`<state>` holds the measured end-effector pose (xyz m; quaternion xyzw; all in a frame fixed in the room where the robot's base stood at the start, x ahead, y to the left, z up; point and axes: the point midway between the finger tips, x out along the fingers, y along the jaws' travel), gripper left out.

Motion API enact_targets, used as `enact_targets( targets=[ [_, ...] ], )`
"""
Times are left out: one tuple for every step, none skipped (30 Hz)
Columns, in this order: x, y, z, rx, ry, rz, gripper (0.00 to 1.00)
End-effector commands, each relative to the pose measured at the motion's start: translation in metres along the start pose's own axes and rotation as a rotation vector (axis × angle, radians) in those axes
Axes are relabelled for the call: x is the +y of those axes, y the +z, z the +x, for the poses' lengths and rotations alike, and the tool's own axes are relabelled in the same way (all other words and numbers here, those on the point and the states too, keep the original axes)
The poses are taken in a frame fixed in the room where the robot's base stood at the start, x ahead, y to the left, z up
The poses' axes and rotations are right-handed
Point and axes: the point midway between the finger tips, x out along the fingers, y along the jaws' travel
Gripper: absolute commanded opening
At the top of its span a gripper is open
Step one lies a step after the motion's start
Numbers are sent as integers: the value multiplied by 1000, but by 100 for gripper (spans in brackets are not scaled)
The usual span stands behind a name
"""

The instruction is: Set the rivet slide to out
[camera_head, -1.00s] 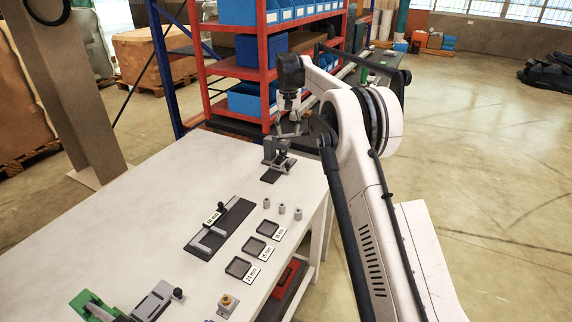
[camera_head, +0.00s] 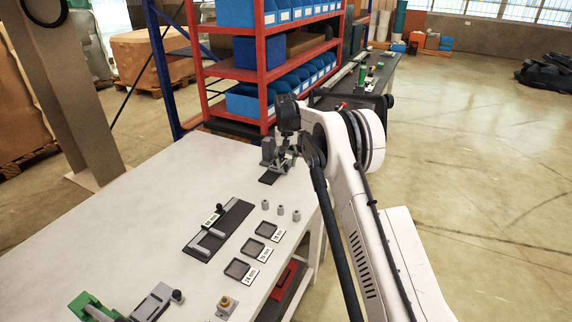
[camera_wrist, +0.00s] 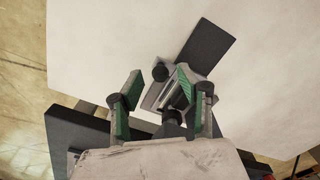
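My gripper (camera_head: 284,157) is low over the far right corner of the table, at a grey device with a dark flat plate (camera_head: 269,179). In the wrist view, my gripper (camera_wrist: 159,82) has its two green-padded fingers spread apart. A grey block with a round black knob (camera_wrist: 160,72) lies between and beyond the fingers, and the dark plate (camera_wrist: 208,48) extends past it. I see no clear contact. The right finger hides part of the device. No readable label marks it as the rivet slide, and its in or out position cannot be told.
The table (camera_head: 130,200) also carries a dark plate with a grey bar and black knob (camera_head: 219,208), several small grey cylinders, square dark trays (camera_head: 239,268), a grey knobbed block (camera_head: 155,300) and a yellow-topped button (camera_head: 225,303). A red shelf (camera_head: 265,70) stands behind. The table's left side is clear.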

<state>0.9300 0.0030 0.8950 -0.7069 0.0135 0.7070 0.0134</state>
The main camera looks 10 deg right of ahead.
Motion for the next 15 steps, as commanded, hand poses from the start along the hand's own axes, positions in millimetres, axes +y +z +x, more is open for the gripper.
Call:
enact_targets(
  targets=[
    [0,0,4,0,0,0,36],
    [0,0,6,0,0,0,36],
    [0,0,8,0,0,0,36],
    [0,0,9,0,0,0,36],
    [0,0,10,0,0,0,36],
    [0,0,11,0,0,0,36],
    [0,0,11,0,0,0,36],
    [0,0,11,0,0,0,36],
    [0,0,12,0,0,0,36],
    [0,0,11,0,0,0,36],
    [0,0,11,0,0,0,36],
    [0,0,11,0,0,0,36],
    [0,0,11,0,0,0,36],
    [0,0,11,0,0,0,33],
    [0,0,11,0,0,0,28]
  ],
)
